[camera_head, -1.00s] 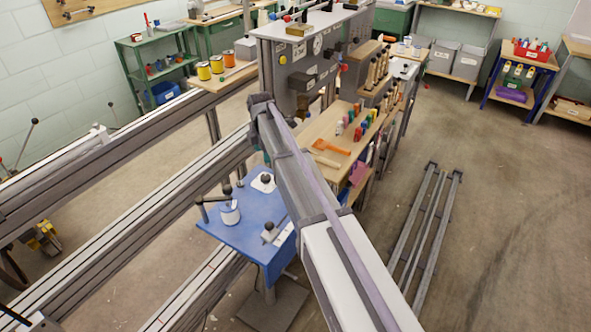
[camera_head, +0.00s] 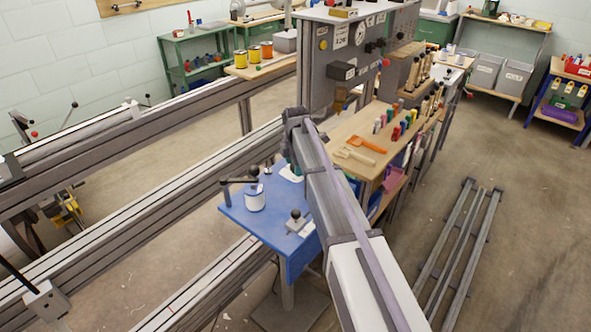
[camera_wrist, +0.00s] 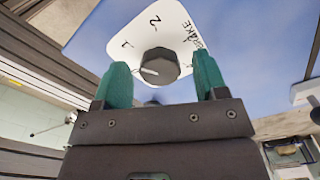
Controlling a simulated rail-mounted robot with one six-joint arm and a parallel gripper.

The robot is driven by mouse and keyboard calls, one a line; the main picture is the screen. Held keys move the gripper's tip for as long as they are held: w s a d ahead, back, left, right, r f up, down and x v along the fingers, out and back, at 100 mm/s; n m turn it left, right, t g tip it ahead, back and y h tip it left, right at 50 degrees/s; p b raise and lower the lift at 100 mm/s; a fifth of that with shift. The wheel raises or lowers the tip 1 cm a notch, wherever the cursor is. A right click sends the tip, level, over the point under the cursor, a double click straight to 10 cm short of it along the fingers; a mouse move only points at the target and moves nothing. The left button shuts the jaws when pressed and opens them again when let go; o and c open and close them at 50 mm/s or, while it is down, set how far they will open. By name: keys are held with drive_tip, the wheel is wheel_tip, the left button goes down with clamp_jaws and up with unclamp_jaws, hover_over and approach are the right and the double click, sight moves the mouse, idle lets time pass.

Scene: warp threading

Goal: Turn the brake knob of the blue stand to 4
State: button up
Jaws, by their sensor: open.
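The blue stand (camera_head: 262,222) is left of my arm in the head view. Its white brake plate (camera_head: 290,172) is partly hidden behind my arm. In the wrist view the plate (camera_wrist: 118,38) reads "BRAKE" with a 1 and a 2; no 4 is visible. The dark faceted brake knob (camera_wrist: 161,64) sits on the plate with a small white mark at its lower left. My gripper (camera_wrist: 161,75) is open, its teal fingers on either side of the knob in the picture. I see gaps on both sides; the depth between them is unclear.
A white cylinder with a crank handle (camera_head: 255,200) and a small block with a dark ball knob (camera_head: 298,222) also stand on the blue top. Long metal rails (camera_head: 190,180) run along the left. A grey panel (camera_head: 345,65) rises behind, beside a wooden bench (camera_head: 365,135).

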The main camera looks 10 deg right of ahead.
drive_tip(key=shift+r, duration=0.1)
drive_tip(key=shift+c, duration=0.3)
drive_tip(key=c, duration=0.9)
drive_tip(key=shift+o, duration=0.2)
